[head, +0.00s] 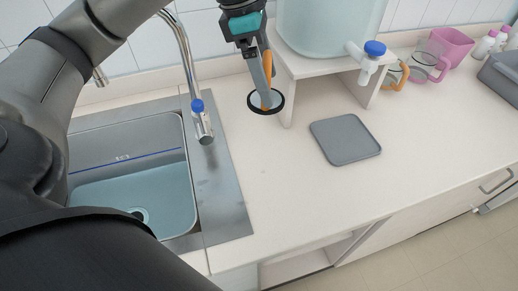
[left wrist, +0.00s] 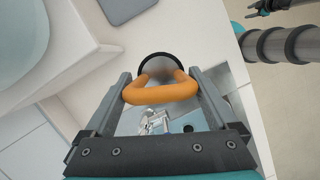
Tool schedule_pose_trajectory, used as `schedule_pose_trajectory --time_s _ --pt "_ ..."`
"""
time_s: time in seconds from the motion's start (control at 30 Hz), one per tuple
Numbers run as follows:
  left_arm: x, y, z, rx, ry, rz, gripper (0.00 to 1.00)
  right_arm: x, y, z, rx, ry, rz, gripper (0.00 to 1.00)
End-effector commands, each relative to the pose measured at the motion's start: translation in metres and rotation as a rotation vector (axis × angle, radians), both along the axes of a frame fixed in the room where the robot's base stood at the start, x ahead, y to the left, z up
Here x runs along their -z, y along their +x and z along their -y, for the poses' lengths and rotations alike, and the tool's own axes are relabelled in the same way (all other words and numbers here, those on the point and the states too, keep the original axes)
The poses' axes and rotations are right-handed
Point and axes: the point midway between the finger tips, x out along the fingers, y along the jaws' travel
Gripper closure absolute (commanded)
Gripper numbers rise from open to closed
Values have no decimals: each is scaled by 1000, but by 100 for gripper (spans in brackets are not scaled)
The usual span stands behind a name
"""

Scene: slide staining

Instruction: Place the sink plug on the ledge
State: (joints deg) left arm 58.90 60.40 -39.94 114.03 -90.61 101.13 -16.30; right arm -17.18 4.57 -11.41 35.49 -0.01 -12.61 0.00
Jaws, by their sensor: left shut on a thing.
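The sink plug (head: 265,101) is a round disc with a black rim and an orange loop handle. My left gripper (head: 264,72) is shut on the handle, and the plug hangs in front of the wall, left of the white stand. In the left wrist view the handle (left wrist: 160,93) lies between both fingers, with the black rim beyond it. A pale ledge (head: 147,81) runs along the tiled wall behind the sink. Part of my right arm shows in the left wrist view, with its dark gripper (left wrist: 264,7) small at the top edge; its opening is unclear.
The sink (head: 187,205) holds bluish water, and a tall tap (head: 190,70) stands behind it. A white stand (head: 300,66) bears a large clear tank (head: 325,25). A grey tray (head: 345,139) lies on the counter. Mugs and bottles stand farther right. The front counter is clear.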

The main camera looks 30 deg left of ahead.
Motion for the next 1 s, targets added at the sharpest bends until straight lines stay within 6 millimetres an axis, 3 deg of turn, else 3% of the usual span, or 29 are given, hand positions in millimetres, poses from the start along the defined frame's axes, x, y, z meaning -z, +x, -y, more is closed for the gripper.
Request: schedule_pose_trajectory --time_s 0.2,0.37,0.47,0.8,1.0 --pt "-19 4 -15 -282 0 1 82 -7 0 0 0 1 1 50" --pt "-18 5 -19 -362 1 -3 82 -7 0 -1 -1 1 1 50" --pt "-1 4 -20 -370 2 -6 82 -4 0 -1 -1 1 1 50" --pt "90 4 -19 -367 1 -8 82 9 0 -1 -1 1 1 50" --pt "127 5 -19 -366 0 -5 82 13 0 -1 -1 1 1 50"
